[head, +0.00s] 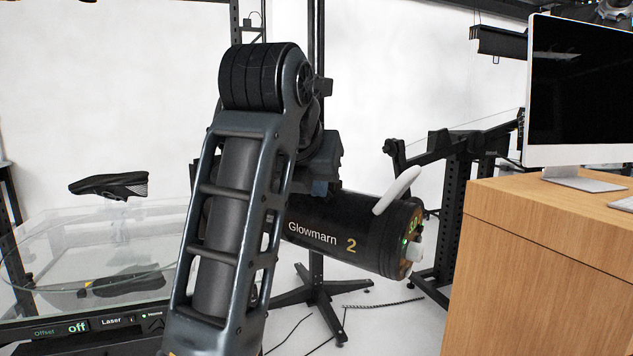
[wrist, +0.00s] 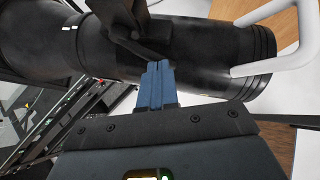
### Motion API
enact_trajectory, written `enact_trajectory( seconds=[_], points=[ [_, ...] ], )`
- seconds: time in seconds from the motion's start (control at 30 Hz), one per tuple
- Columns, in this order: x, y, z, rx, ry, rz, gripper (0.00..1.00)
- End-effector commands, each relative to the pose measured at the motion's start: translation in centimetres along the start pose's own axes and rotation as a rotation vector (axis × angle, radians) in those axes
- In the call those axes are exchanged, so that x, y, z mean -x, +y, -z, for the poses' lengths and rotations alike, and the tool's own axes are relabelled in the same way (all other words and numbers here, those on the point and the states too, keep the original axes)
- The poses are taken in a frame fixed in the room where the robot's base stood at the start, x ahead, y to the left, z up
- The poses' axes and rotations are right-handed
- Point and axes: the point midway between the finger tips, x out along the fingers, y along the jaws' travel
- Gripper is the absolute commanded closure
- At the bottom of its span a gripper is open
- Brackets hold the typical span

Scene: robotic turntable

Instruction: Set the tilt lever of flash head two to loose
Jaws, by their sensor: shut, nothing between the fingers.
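Flash head two (head: 330,232) is a black cylinder labelled "Glowmarn 2", with a white handle (head: 397,190) and a green-lit rear panel (head: 412,240). My arm hides its left part. In the wrist view the flash head (wrist: 205,45) spans the top, with the white handle (wrist: 290,45) at right. A dark bracket or lever-like piece (wrist: 122,18) comes down over its body; I cannot tell surely whether this is the tilt lever, or its setting. My gripper (wrist: 160,66) is shut and empty, its blue fingertips right beside that piece's lower end; contact is unclear.
A glass turntable (head: 60,240) with a dark shoe (head: 110,186) above it stands at left, its panel reading "Offset off". A wooden cabinet (head: 550,260) with a monitor (head: 580,90) is at right. A black stand base (head: 318,295) spreads on the floor below the flash head.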

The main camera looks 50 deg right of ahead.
Motion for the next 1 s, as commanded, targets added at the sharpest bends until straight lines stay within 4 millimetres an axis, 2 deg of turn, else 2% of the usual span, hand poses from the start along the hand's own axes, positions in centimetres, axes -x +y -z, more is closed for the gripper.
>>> enact_trajectory(
  seconds=[0.4, 1.0],
  points=[
    [-1.2, 0.1, 0.2, -0.043, -0.018, -0.035, 1.00],
    [-0.7, -0.1, -0.8, -0.051, -0.022, -0.033, 1.00]
  ],
)
